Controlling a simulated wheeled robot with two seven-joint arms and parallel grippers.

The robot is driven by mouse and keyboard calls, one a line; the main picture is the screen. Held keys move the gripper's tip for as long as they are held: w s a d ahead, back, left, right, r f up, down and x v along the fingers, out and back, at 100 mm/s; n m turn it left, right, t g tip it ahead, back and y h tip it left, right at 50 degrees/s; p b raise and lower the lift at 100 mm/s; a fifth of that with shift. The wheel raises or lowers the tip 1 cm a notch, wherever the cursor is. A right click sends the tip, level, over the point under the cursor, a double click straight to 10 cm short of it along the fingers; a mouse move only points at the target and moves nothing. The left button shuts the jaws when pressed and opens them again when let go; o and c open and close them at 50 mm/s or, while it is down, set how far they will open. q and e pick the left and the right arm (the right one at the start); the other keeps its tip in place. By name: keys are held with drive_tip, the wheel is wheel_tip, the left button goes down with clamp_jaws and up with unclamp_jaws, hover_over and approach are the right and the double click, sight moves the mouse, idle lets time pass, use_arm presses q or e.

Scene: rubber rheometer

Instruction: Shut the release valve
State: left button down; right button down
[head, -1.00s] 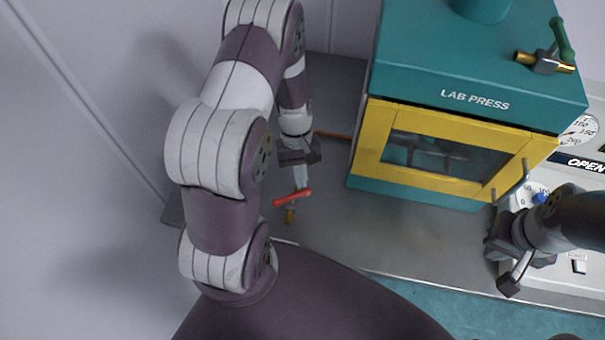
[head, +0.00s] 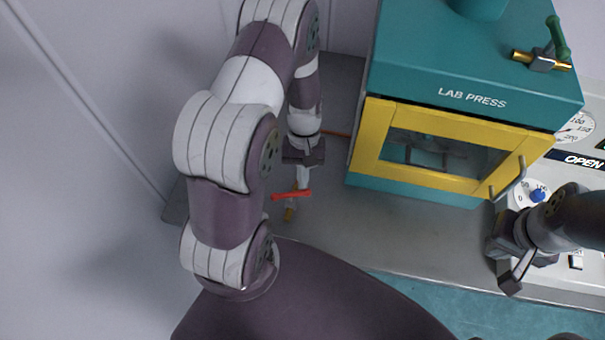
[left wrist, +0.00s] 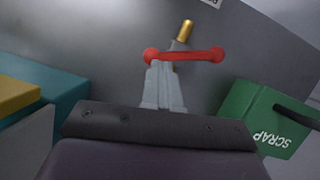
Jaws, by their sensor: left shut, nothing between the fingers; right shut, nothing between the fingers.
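A valve with a red lever (head: 280,196) and a brass end (head: 289,214) is low at the bench's left part. In the left wrist view the red lever (left wrist: 205,55) lies crosswise, with the brass end (left wrist: 185,31) beyond it. My left gripper (head: 302,183) is shut and empty, its fingertips at the lever; in the wrist view its tips (left wrist: 160,68) overlap the lever near its left end. Contact is not certain. A second valve, with a green handle (head: 558,37) and brass ends, sits on the press top. My right gripper (head: 511,281) is shut and empty at the right.
The teal lab press (head: 470,60) with its yellow-framed door (head: 370,135) closed stands right of my left gripper. A control panel with a blue knob (head: 537,195) lies beside my right gripper. A green scrap bin (left wrist: 245,110) shows in the wrist view.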

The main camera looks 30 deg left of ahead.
use_arm(q)
drive_tip(key=shift+s+d+m, duration=0.15)
drive_tip(key=shift+d+m, duration=0.05)
drive_tip(key=shift+m, duration=0.4)
idle(0.3)
drive_tip(key=shift+s+a+p, duration=0.2)
drive_tip(key=shift+s+p, duration=0.25)
drive_tip(key=shift+s, duration=0.1)
drive_tip(key=shift+s+a, duration=0.1)
drive_tip(key=shift+s, duration=0.05)
